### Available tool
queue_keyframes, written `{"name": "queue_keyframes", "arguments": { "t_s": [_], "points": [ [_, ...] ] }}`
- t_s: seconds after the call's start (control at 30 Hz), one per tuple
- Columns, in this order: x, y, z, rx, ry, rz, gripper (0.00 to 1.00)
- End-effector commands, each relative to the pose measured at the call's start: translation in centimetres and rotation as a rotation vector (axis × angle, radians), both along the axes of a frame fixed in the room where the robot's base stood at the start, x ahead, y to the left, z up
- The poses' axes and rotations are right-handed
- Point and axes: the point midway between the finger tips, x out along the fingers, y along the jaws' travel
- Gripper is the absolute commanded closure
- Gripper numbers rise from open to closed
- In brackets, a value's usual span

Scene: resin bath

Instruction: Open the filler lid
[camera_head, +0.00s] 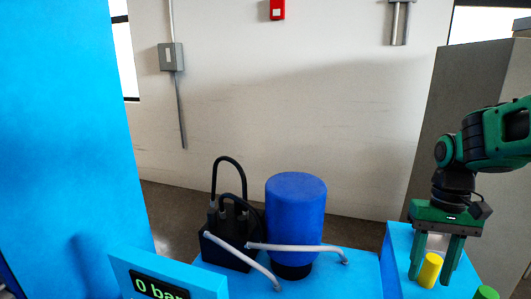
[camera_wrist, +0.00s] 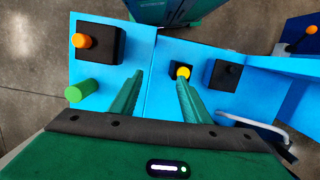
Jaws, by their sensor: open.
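My gripper (camera_head: 432,272) is open and points down over the blue cabinet at the right, with nothing seen held. A yellow cylinder (camera_head: 429,270) shows between its fingers in the head view. In the wrist view the yellow piece (camera_wrist: 183,72) appears at the tip of the right finger, on a small dark base; I cannot tell whether they touch. My gripper (camera_wrist: 160,76) has a clear gap between its fingers there. No part is clearly recognisable as the filler lid. A green cylinder (camera_wrist: 80,90) and an orange knob on a black block (camera_wrist: 103,44) are at the left.
A blue tank (camera_head: 296,215) and a black unit with hoses (camera_head: 228,240) stand on the blue top. Grey pipes (camera_head: 295,247) cross there. A tall blue panel (camera_head: 70,120) fills the left.

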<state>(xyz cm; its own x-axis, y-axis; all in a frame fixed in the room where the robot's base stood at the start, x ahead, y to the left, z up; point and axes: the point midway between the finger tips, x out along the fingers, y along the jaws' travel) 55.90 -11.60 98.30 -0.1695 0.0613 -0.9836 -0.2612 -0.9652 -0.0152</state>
Motion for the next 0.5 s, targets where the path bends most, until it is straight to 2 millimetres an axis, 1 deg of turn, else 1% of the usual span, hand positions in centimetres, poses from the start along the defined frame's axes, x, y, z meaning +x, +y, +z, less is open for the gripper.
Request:
{"name": "queue_keyframes", "arguments": {
  "t_s": [0.03, 0.2, 0.3, 0.4, 0.5],
  "points": [
    [-1.7, -0.9, 0.4, -0.012, -0.023, -0.036, 0.57],
    [-7.0, -3.5, 0.4, -0.046, -0.082, -0.151, 0.57],
    [-9.8, -4.6, 0.1, -0.061, -0.112, -0.207, 0.57],
    [-12.0, -5.2, -0.3, -0.069, -0.133, -0.251, 0.57],
    [-13.4, -5.5, -0.7, -0.074, -0.148, -0.278, 0.57]
  ]
}}
